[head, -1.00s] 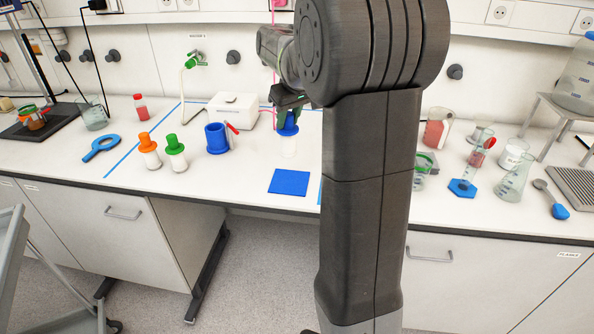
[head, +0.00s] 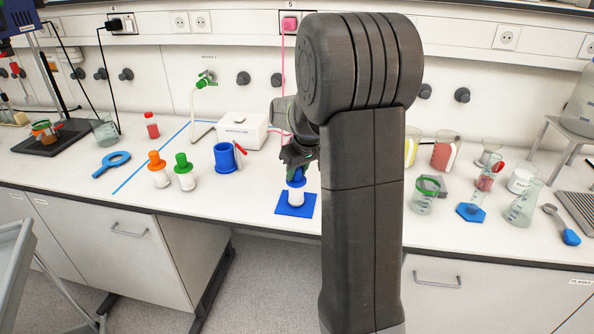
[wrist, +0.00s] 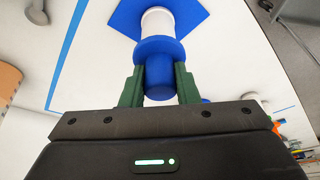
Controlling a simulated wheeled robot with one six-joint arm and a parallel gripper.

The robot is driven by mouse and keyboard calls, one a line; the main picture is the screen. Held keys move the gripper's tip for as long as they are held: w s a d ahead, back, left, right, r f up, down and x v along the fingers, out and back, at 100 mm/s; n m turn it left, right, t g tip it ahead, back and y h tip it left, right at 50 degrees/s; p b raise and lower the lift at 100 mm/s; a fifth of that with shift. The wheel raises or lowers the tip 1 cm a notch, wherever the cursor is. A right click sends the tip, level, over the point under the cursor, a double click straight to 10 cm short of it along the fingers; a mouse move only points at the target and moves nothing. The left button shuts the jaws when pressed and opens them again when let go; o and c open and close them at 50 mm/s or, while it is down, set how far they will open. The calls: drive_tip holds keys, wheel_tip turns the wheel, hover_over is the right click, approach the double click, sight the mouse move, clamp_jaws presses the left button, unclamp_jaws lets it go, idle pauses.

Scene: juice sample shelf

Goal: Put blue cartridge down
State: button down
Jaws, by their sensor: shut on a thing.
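The blue cartridge (head: 296,196) has a blue cap and a white body. It is upright over the blue square mat (head: 283,209) near the front of the bench. My gripper (head: 297,170) is shut on its blue cap from above. In the wrist view the green fingers of my gripper (wrist: 160,90) clasp the blue cap of the cartridge (wrist: 157,26), and its white end lies against the blue mat (wrist: 186,12). I cannot tell whether the white base touches the mat or hovers just above it.
Orange-capped (head: 158,170) and green-capped (head: 184,172) cartridges stand to the left. A blue cup (head: 225,157) and a white box (head: 242,130) stand behind the mat. Beakers and flasks (head: 521,207) crowd the right side. Bench between the blue cup and mat is clear.

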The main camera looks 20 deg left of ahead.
drive_tip(key=c, duration=1.5)
unclamp_jaws()
drive_tip(key=shift+f, duration=0.2)
drive_tip(key=shift+c, duration=0.2)
drive_tip(key=o, duration=0.4)
drive_tip(key=shift+r, duration=0.1)
drive_tip(key=shift+o, duration=0.2)
drive_tip(key=shift+r, duration=0.1)
drive_tip(key=v, duration=1.2)
drive_tip(key=shift+w, duration=0.1)
